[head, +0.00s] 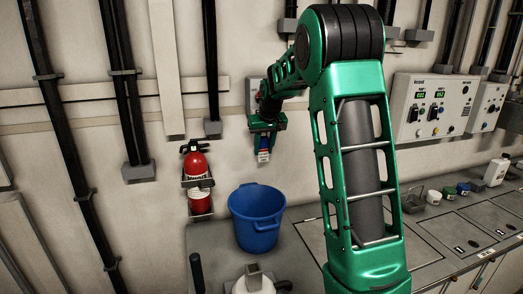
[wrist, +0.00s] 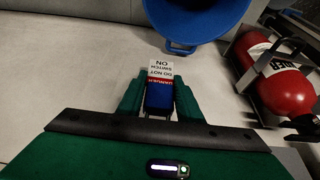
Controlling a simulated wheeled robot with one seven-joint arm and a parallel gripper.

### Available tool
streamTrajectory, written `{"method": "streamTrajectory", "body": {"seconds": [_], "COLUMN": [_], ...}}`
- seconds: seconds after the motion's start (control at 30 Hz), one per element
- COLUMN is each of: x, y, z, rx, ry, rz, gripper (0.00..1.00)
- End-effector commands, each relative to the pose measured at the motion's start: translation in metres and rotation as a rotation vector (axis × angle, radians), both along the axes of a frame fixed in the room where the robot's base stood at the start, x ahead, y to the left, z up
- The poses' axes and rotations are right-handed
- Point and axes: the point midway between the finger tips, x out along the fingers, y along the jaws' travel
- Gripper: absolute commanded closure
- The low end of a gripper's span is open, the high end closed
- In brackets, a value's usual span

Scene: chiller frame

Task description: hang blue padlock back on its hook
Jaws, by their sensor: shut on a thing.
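The blue padlock (wrist: 158,99) sits between the two green fingers of my gripper (wrist: 159,92) in the wrist view. My gripper is shut on it. The shackle cannot be made out. I cannot pick out the padlock's hook in either view.
A blue bucket (head: 256,219) stands below my gripper on the grey counter (head: 214,262). A red fire extinguisher (head: 196,166) hangs on the wall to its left. Control boxes (head: 433,108) are on the wall at right. Small cups and a white bottle (head: 496,171) stand on the right counter.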

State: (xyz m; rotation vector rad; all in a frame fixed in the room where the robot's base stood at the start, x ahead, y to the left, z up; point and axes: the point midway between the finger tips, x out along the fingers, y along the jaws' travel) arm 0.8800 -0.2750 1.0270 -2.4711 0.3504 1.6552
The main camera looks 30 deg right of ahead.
Motion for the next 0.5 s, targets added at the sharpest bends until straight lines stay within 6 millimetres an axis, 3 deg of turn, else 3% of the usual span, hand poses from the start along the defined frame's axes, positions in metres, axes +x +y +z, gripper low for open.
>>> {"method": "streamTrajectory", "body": {"seconds": [0.3, 0.33, 0.4, 0.5], "x": [0.0004, 0.0003, 0.0003, 0.0002], "y": [0.0009, 0.0009, 0.0009, 0.0009], "z": [-0.0018, -0.0017, -0.0016, -0.0015], "rx": [0.001, 0.001, 0.000, 0.000], "ry": [0.000, 0.000, 0.000, 0.000], "rz": [0.001, 0.001, 0.002, 0.001], "gripper": [0.99, 0.60, 0.49, 0.49]}}
